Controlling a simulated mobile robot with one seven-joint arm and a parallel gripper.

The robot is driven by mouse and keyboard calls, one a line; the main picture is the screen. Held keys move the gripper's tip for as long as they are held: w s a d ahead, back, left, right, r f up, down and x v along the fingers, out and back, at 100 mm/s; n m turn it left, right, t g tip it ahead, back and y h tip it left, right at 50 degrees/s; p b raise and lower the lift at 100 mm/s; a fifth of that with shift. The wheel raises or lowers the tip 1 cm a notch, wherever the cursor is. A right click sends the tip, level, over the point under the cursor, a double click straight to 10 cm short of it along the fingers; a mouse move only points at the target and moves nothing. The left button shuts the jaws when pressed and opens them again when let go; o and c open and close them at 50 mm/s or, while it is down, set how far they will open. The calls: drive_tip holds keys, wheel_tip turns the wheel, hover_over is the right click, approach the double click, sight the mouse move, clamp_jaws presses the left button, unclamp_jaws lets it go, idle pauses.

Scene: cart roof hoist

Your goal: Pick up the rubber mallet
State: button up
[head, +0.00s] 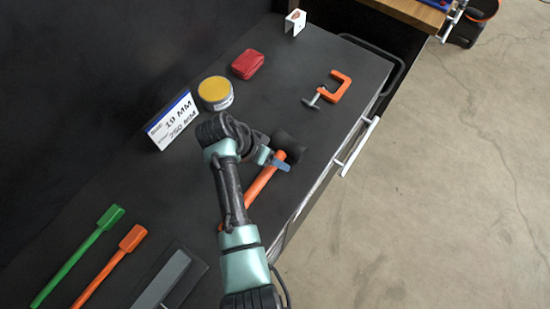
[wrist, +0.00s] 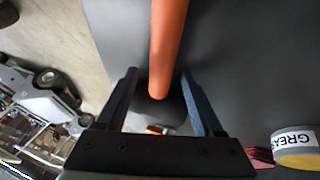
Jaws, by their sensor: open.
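The rubber mallet lies on the black cart top, with a black head (head: 287,142) and an orange handle (head: 263,183) that my arm partly covers. In the wrist view the orange handle (wrist: 168,45) runs down from the top edge to the dark head (wrist: 160,112). My gripper (head: 280,162) is over the handle close to the head. Its two fingers (wrist: 161,74) are apart, one on each side of the handle in the wrist view. No contact shows, and I cannot tell how far the fingertips reach down beside the handle.
An orange clamp (head: 336,90), a yellow-lidded grease tin (head: 215,93), a red pouch (head: 247,64) and a label sign (head: 172,120) stand farther back. Green (head: 78,253) and orange (head: 107,266) long-handled tools lie front left. The cart's right edge is close to the mallet.

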drive_tip(key=shift+c, duration=0.3)
clamp_jaws()
drive_tip(key=shift+w, duration=0.15)
idle(1.1)
